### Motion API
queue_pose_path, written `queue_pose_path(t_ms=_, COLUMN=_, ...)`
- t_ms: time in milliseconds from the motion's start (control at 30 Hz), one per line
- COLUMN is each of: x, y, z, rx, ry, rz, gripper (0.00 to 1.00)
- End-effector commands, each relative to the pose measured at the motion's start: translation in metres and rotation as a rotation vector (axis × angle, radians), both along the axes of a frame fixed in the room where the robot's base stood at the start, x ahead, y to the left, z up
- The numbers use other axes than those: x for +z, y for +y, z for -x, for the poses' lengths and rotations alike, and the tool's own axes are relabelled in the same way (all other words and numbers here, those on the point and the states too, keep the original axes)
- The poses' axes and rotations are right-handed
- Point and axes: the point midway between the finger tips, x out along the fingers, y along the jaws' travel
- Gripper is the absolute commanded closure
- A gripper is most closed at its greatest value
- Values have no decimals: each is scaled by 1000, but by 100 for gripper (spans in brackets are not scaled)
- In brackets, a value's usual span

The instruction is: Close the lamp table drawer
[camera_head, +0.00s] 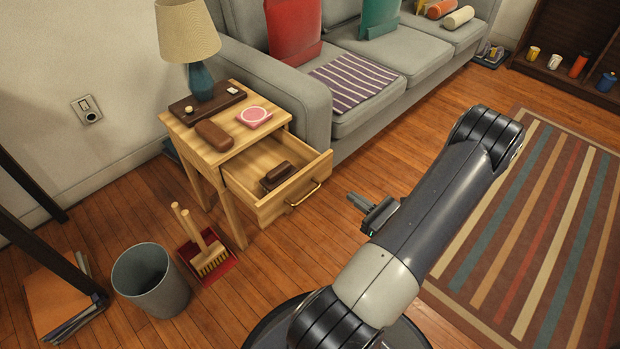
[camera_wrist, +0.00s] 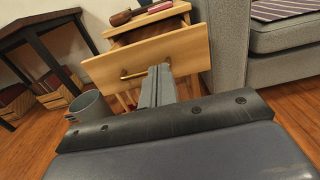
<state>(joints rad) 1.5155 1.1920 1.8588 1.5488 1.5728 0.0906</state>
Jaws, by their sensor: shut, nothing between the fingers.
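The wooden lamp table (camera_head: 199,154) stands beside the sofa's left arm. Its drawer (camera_head: 262,206) is pulled out toward me, with a brass handle (camera_head: 303,194) on its front and a dark brown item (camera_head: 277,175) inside. In the wrist view the drawer front (camera_wrist: 185,52) faces me, with its handle (camera_wrist: 134,74) to the left of my fingers. My gripper (camera_head: 352,199) is shut and empty. It is in front of the drawer, to the right of the handle in the head view, and appears apart from it.
A lamp (camera_head: 200,80), a brown case (camera_head: 213,135) and a pink dish (camera_head: 254,116) are on the tabletop. A brush and red dustpan (camera_head: 222,271) and a grey bin (camera_head: 150,284) stand left of the drawer. The sofa arm (camera_head: 290,100) is close on the right.

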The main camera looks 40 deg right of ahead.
Motion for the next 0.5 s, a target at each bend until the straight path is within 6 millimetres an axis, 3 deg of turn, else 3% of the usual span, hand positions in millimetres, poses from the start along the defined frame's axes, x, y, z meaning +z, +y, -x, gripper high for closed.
queue_pose_path(t_ms=500, x=-1, y=8, z=-78, rx=6, ry=-1, rz=2, gripper=100)
